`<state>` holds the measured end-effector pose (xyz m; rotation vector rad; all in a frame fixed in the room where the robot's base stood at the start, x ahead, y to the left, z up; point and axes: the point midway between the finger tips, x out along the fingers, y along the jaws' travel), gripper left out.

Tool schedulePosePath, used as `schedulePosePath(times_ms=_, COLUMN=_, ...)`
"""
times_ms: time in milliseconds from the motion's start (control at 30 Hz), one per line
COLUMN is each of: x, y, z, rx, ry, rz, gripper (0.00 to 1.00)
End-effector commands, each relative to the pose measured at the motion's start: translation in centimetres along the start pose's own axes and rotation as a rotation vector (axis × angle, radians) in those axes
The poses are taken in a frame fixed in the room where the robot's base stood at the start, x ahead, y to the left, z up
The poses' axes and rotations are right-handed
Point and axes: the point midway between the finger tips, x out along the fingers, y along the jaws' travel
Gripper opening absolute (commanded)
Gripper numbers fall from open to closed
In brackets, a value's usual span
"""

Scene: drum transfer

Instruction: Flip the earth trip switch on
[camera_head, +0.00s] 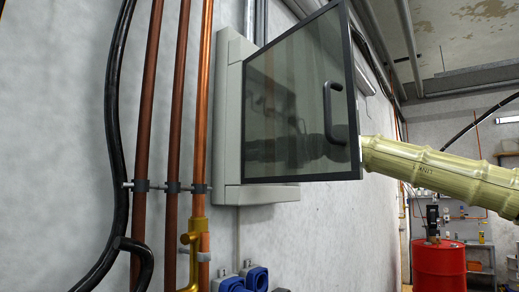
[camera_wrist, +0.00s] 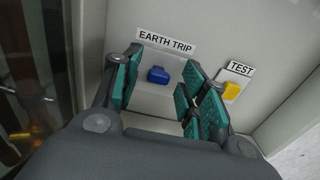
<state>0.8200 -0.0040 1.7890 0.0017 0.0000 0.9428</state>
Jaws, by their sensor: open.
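The earth trip switch (camera_wrist: 158,75) is a small blue lever on a grey panel in the wrist view, under a label reading EARTH TRIP (camera_wrist: 166,41). My gripper (camera_wrist: 162,63) is open, with its teal-padded fingers on either side of the switch, apart from it. Nothing is held between the fingers. In the head view, the wall cabinet (camera_head: 229,120) has its dark glass door (camera_head: 290,85) swung open. My arm reaches in behind the door, and the gripper end shows only dimly through the tinted glass. The switch cannot be made out in the head view.
A yellow switch (camera_wrist: 232,91) labelled TEST is just right of the right finger. The door has a black handle (camera_head: 329,112) and frame close to my arm. Copper pipes (camera_head: 203,90) run up the wall at left. A red drum (camera_head: 438,270) stands at far right.

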Motion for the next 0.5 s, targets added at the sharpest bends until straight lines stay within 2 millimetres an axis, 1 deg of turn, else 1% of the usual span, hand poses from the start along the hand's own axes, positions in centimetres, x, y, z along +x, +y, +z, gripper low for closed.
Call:
schedulePosePath(times_ms=100, x=0.32, y=0.01, z=-0.03, rx=0.000, ry=0.000, rz=0.000, gripper=0.43)
schedulePosePath(times_ms=333, x=0.32, y=0.00, z=-0.07, rx=0.000, ry=0.001, rz=0.000, gripper=0.43)
schedulePosePath(times_ms=467, x=0.31, y=-0.01, z=-0.07, rx=0.000, ry=0.001, rz=0.000, gripper=0.19)
schedulePosePath(times_ms=500, x=0.31, y=-0.01, z=-0.06, rx=-0.001, ry=0.001, rz=0.000, gripper=0.12)
